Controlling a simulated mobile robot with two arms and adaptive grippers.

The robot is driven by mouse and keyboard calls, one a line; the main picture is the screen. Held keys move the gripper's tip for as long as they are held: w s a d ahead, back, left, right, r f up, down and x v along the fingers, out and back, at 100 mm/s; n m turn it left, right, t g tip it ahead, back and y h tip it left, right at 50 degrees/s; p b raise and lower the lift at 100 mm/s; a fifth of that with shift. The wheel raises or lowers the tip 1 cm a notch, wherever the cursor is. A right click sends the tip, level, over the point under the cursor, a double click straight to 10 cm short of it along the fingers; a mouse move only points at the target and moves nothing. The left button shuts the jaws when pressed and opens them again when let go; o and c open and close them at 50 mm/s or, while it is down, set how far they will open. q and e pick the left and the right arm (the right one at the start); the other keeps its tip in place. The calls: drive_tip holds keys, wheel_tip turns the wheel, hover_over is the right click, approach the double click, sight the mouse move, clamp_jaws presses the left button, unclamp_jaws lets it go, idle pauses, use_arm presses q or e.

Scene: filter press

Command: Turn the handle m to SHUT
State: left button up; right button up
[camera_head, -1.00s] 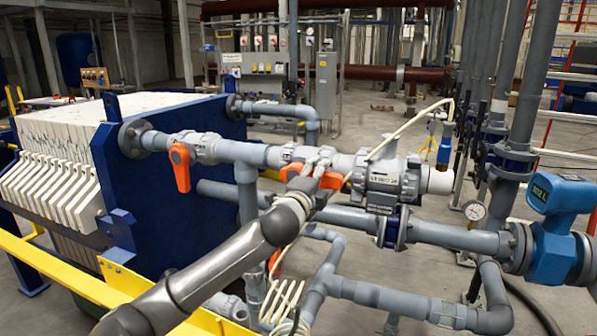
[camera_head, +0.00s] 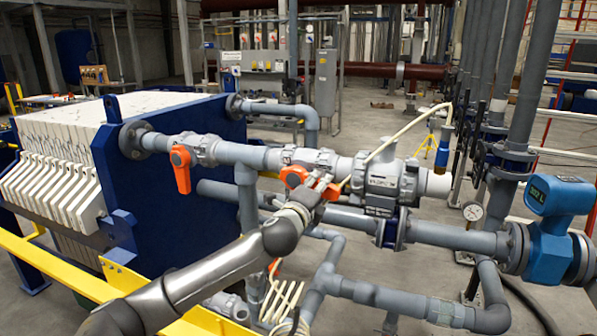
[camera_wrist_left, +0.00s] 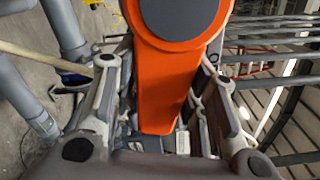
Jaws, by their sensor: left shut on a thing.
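An orange valve handle (camera_head: 294,176) sits on the middle valve of the upper grey pipe, its far end (camera_head: 331,192) slanting down to the right. My left gripper (camera_head: 321,186) is shut on this handle and hides part of it. In the left wrist view the orange handle (camera_wrist_left: 172,85) with its grey round cap runs between the two fingers. I cannot read a letter m or a SHUT mark. A second orange handle (camera_head: 181,168) hangs straight down on the valve to the left. My right gripper is not in view.
The grey pipe (camera_head: 240,153) runs from the blue press plate (camera_head: 175,225) to a labelled grey fitting (camera_head: 383,182). A cream hose (camera_head: 405,127) loops over it. A lower pipe (camera_head: 455,237) and a blue meter (camera_head: 558,225) stand right. A yellow rail (camera_head: 60,270) crosses the front left.

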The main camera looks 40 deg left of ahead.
use_arm(q)
drive_tip(key=m, duration=0.1)
drive_tip(key=f+m+p, duration=0.1)
drive_tip(key=shift+s+a+f+m+p, duration=0.1)
drive_tip(key=shift+a+f+m+p, duration=0.1)
drive_tip(key=shift+a+m+p, duration=0.15)
drive_tip(key=shift+a+f+m, duration=0.25)
drive_tip(key=shift+f+m, duration=0.2)
drive_tip(key=shift+m, duration=0.3)
drive_tip(key=a+m+p, duration=0.1)
drive_tip(key=m+p, duration=0.1)
drive_tip(key=m, duration=0.1)
drive_tip(key=a+f+m+p, duration=0.1)
drive_tip(key=a+m+p, duration=0.1)
drive_tip(key=m, duration=0.2)
drive_tip(key=s+a+f+m+p, duration=0.1)
drive_tip(key=a+m+p, duration=0.1)
drive_tip(key=m, duration=0.2)
drive_tip(key=shift+s, duration=0.1)
drive_tip(key=o, duration=1.1)
drive_tip(key=shift+a, duration=0.1)
drive_tip(key=shift+o, duration=0.2)
drive_tip(key=shift+s, duration=0.1)
